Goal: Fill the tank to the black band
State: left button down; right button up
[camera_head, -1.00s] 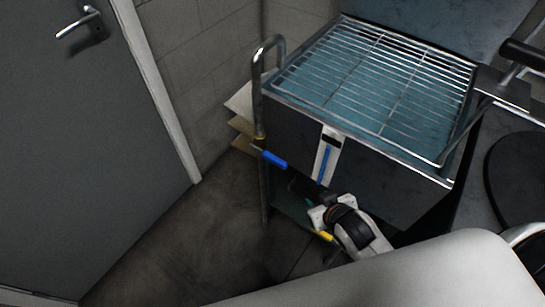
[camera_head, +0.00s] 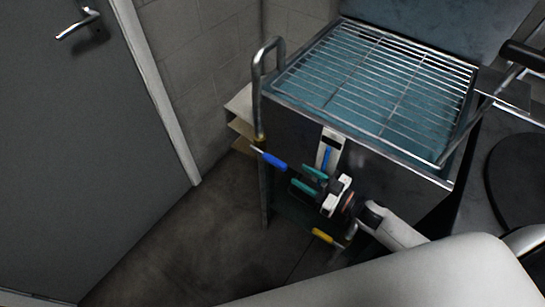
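The tank (camera_head: 300,118) is a steel box on the right, with teal-blue water (camera_head: 350,75) showing under its wire rack. On its front is a white gauge (camera_head: 337,146) with a blue column (camera_head: 326,157); a black band (camera_head: 331,138) crosses the gauge near the top, just above the visible blue. A blue-handled lever (camera_head: 273,160) sticks out left of the gauge, below the curved pipe. A yellow-handled lever (camera_head: 322,236) is lower down. My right gripper (camera_head: 308,180), with teal fingertips, is open and empty, just right of the blue handle. It hides the gauge's lower part. My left gripper is out of view.
A curved steel pipe (camera_head: 257,95) rises at the tank's left corner. Shelf boards (camera_head: 240,125) stick out behind it. A black round plate (camera_head: 520,175) lies on the counter at right. A grey door (camera_head: 80,160) stands at left, with bare floor between.

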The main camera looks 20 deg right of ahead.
aim_at(263, 153)
jog(key=x, duration=1.1)
jog(key=shift+a, duration=0.1)
jog(key=shift+c, duration=0.2)
grip_shut()
